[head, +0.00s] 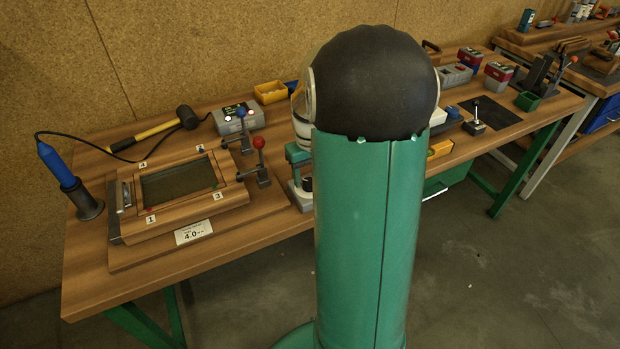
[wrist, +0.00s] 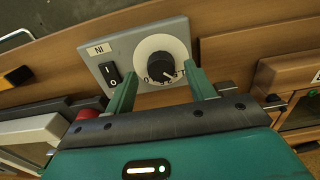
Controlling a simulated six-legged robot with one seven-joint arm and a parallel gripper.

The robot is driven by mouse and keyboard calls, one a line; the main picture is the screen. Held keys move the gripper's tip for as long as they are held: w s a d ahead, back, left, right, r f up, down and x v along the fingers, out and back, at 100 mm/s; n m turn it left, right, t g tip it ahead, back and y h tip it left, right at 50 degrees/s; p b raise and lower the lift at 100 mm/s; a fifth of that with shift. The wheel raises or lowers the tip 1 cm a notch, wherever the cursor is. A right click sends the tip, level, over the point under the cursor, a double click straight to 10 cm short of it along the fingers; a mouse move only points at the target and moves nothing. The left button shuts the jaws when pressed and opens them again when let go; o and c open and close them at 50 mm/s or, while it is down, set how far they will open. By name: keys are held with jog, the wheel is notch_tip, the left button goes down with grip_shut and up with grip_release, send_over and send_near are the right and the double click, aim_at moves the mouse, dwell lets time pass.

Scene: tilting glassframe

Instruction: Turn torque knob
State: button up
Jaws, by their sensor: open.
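The torque knob (wrist: 165,66) is a black ribbed knob on a round white dial, in the wrist view. It sits on a grey panel (wrist: 96,53) with a black rocker switch and a small label reading "NI". My gripper (wrist: 159,70) is open, with its two green fingers pointing at the panel. In the picture the knob lies between the fingertips, closer to the right one. I see no contact, and the depth gap is hard to tell. In the head view my gripper and this panel do not show, and my green arm blocks the middle.
Wooden edges lie around the panel in the wrist view.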

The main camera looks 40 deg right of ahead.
jog(key=shift+w+f, duration=0.1)
jog(key=shift+f, duration=0.85)
jog(key=c, duration=1)
jog(key=shift+m, duration=0.3)
jog(key=m, duration=1.3)
jog(key=shift+m, duration=2.2)
